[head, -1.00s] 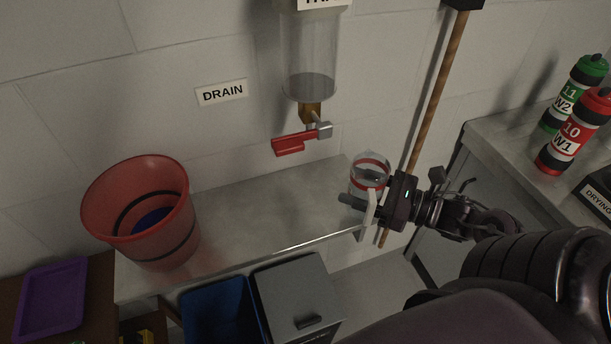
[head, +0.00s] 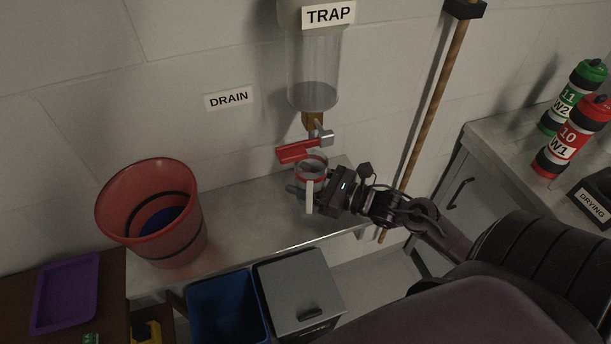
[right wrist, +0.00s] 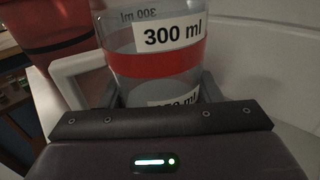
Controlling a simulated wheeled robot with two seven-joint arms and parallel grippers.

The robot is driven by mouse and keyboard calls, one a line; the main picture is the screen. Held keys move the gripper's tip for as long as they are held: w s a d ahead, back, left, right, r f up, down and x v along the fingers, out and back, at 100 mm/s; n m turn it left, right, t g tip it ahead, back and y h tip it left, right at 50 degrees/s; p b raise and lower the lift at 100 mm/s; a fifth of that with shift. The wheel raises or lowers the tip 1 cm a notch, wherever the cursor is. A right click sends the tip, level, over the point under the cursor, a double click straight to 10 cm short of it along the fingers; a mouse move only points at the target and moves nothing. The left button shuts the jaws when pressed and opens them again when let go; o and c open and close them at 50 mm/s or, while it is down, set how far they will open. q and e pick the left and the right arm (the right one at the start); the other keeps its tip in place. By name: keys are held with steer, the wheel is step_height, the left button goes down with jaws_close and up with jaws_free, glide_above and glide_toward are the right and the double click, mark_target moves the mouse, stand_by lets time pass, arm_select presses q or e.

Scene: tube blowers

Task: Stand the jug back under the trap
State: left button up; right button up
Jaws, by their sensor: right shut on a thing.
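The jug (head: 311,171) is a clear cup with a red band and a pale handle. My right gripper (head: 312,192) is shut on it, and it looks upright just below the trap's red-handled tap (head: 300,152). Whether its base touches the metal shelf is hidden by the gripper. In the right wrist view the jug (right wrist: 155,65) sits between the fingers, with a "300 ml" label and the handle at left. The trap (head: 314,75) is a clear wall vessel with grey contents and a brass outlet. My left gripper is not in view.
A red bucket (head: 150,212) stands on the left of the metal shelf (head: 235,215). A wooden pole (head: 432,105) leans at the right. A blue bin (head: 225,305) and a grey lidded bin (head: 298,290) stand below the front edge. Two bottles stand on the right counter.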

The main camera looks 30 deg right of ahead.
steer(key=shift+f, duration=0.1)
steer(key=shift+f, duration=0.15)
steer(key=o, duration=1.2)
steer(key=shift+r, duration=0.3)
steer(key=b+v, duration=0.1)
steer(key=v, duration=0.2)
steer(key=b+v, duration=0.1)
steer(key=v, duration=0.3)
steer(key=b+v, duration=0.1)
steer(key=v, duration=0.2)
steer(key=shift+s+d+f, duration=0.2)
steer(key=shift+s+f, duration=0.05)
steer(key=shift+s, duration=0.05)
steer(key=shift+s+d+r, duration=0.15)
steer(key=shift+s+d, duration=0.2)
steer(key=shift+s, duration=0.2)
